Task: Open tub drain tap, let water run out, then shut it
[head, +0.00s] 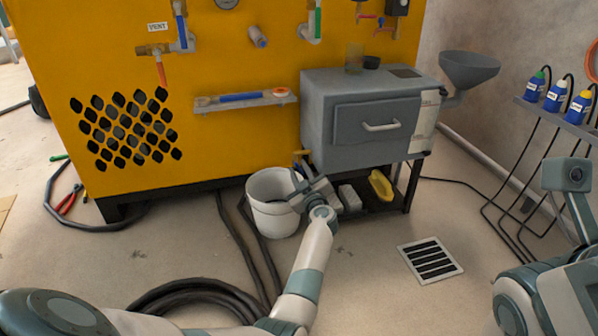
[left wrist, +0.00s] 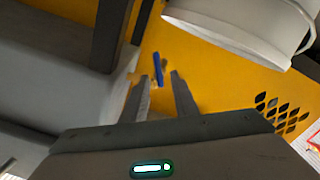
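The tap's blue lever (left wrist: 158,69) shows in the left wrist view, with a small brass-coloured part beside it, against the yellow panel. In the head view a brass-coloured fitting (head: 302,153) shows at the lower left of the grey tub (head: 345,150); my left gripper partly hides this area. My left gripper (head: 298,185) is beside the white bucket's right rim, below the tub. In the left wrist view its two fingers (left wrist: 160,78) are apart, with the lever just beyond the gap between their tips. No water is visible. My right gripper's fingers are not in view.
The white bucket (head: 270,215) stands on the floor close to my left gripper. The tub's dark stand (head: 408,188) holds a yellow item (head: 381,185). Black hoses (head: 190,288) lie in front, and a floor grate (head: 430,260) is at the right.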

